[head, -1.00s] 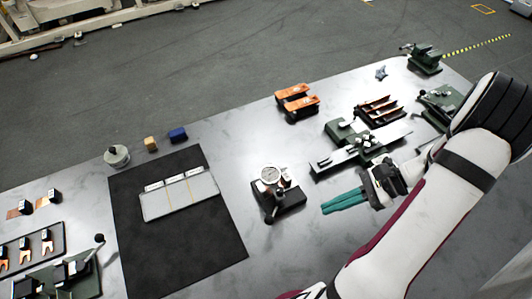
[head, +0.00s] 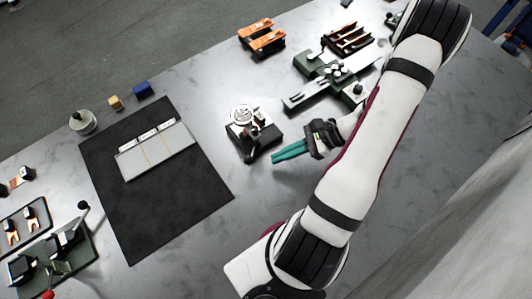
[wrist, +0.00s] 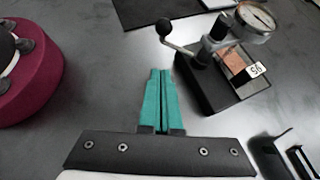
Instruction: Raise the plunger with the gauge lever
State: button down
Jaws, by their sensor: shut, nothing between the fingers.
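The dial gauge stand shows in the head view, with a round white dial (head: 241,115) over a black base (head: 266,134). In the wrist view the dial (wrist: 256,18) is at the top right. The lever, with a dark ball knob (wrist: 164,27), sticks out to the left of the stand. A copper-coloured piece (wrist: 231,60) and a white tag lie on the base under the plunger area; the plunger tip is not clear. My gripper (head: 274,158) has teal fingers, shut and empty. Its fingertips (wrist: 160,72) point toward the lever knob, apart from it.
A black mat (head: 185,205) with a pale tray (head: 158,152) lies left of the gauge. Green fixtures (head: 325,85) and orange-topped blocks (head: 262,38) stand behind. A small dark bracket (wrist: 285,155) is at the wrist view's lower right. Table between gripper and stand is clear.

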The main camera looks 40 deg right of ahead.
aim_at(250, 157)
jog(key=shift+w+a+r, duration=0.2)
jog(key=shift+w+a, duration=0.1)
jog(key=shift+a, duration=0.3)
jog(key=shift+w+a+r, duration=0.2)
jog(key=shift+w+a, duration=0.05)
jog(key=shift+a, duration=0.35)
jog(key=shift+w+a+r, duration=0.2)
jog(key=shift+w+a, duration=0.1)
jog(key=shift+a, duration=0.3)
jog(key=shift+w+a, duration=0.1)
jog(key=shift+a, duration=0.3)
jog(key=shift+w+a, duration=0.3)
jog(key=shift+a, duration=0.4)
jog(key=shift+w+a, duration=0.65)
jog(key=shift+a, duration=0.05)
jog(key=shift+w+a, duration=0.5)
jog(key=shift+w, duration=0.4)
dwell(0.6)
